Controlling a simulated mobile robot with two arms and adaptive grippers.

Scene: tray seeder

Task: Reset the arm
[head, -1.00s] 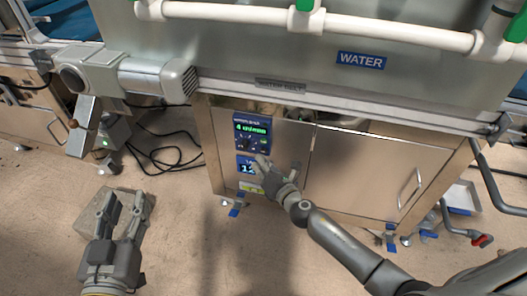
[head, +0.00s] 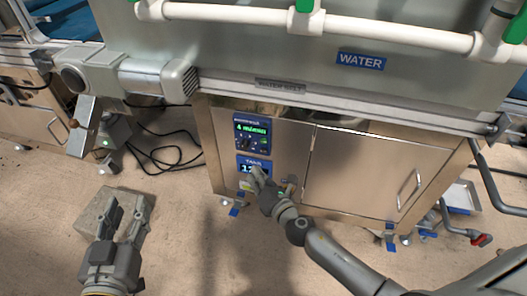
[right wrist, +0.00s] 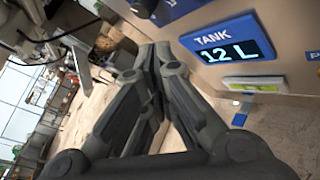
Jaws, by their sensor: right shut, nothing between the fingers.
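My right gripper (head: 256,174) is shut and empty in front of the steel cabinet's control panel, over the lower part of the blue TANK display (head: 252,161). In the right wrist view its fingers (right wrist: 155,52) meet at the tips, apart from the TANK display (right wrist: 234,47), which reads 12 L. My right arm (head: 335,255) reaches in from the lower right. My left gripper (head: 129,212) is at the lower left, fingers spread and empty, above a grey block (head: 98,207) on the floor.
A second blue panel (head: 252,134) with a green readout sits above the TANK display. The steel cabinet (head: 350,172) stands under the machine marked WATER (head: 360,61). Black cables (head: 160,160) lie on the floor at left. The floor between my arms is mostly clear.

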